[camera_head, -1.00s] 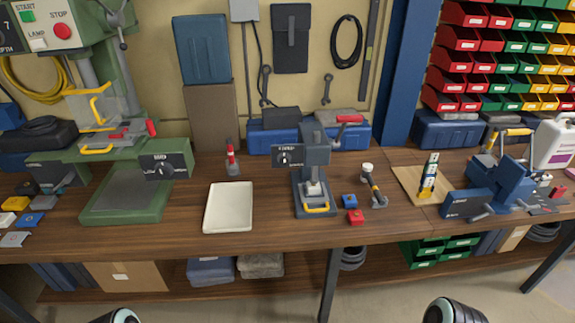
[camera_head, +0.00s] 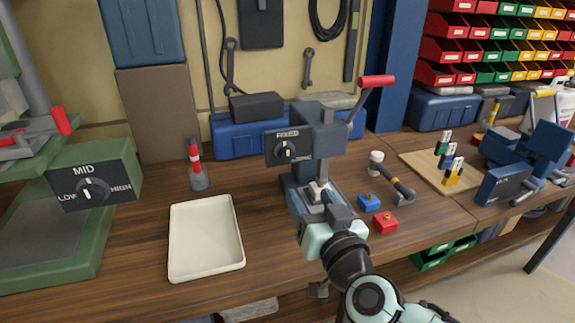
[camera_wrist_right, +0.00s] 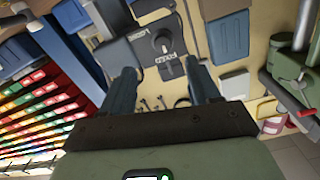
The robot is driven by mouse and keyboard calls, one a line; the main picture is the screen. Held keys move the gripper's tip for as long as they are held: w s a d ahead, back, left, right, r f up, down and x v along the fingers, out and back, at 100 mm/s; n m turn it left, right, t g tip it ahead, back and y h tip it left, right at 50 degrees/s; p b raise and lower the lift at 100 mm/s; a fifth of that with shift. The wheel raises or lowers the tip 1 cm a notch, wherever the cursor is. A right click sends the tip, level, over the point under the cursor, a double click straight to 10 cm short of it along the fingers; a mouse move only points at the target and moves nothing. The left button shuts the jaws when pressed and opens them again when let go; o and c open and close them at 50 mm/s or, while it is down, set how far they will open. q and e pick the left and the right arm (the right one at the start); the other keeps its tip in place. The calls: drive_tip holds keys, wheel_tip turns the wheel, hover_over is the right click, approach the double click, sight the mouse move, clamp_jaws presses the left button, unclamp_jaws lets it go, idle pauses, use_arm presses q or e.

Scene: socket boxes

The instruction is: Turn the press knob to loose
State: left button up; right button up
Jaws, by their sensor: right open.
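The press (camera_head: 315,135) stands on the bench in the middle of the head view, with a red-tipped lever at its upper right. Its dark front plate carries the black knob (camera_head: 287,150), whose white mark appears to point up toward the "FIXED" label. My right gripper (camera_head: 320,192) is in front of the press, below the plate, with its fingers pointing toward the press. In the right wrist view the gripper (camera_wrist_right: 163,85) is open and empty, and the knob (camera_wrist_right: 162,43) shows beyond and between the fingertips, apart from them. My left gripper is out of view.
A white tray (camera_head: 205,238) lies left of the press. Blue (camera_head: 369,203) and red (camera_head: 385,222) blocks and a hammer-like tool (camera_head: 393,180) lie to its right. A green machine (camera_head: 75,205) with a LOW-MID-HIGH knob stands at the left. A blue vise (camera_head: 530,160) is at the right.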

sight(288, 156)
drive_tip(key=x, duration=0.4)
drive_tip(key=r+x, duration=0.1)
drive_tip(key=x, duration=0.8)
drive_tip(key=shift+d+r+p, duration=0.1)
drive_tip(key=shift+r+p, duration=0.05)
drive_tip(key=shift+p, duration=0.15)
drive_tip(key=c, duration=1)
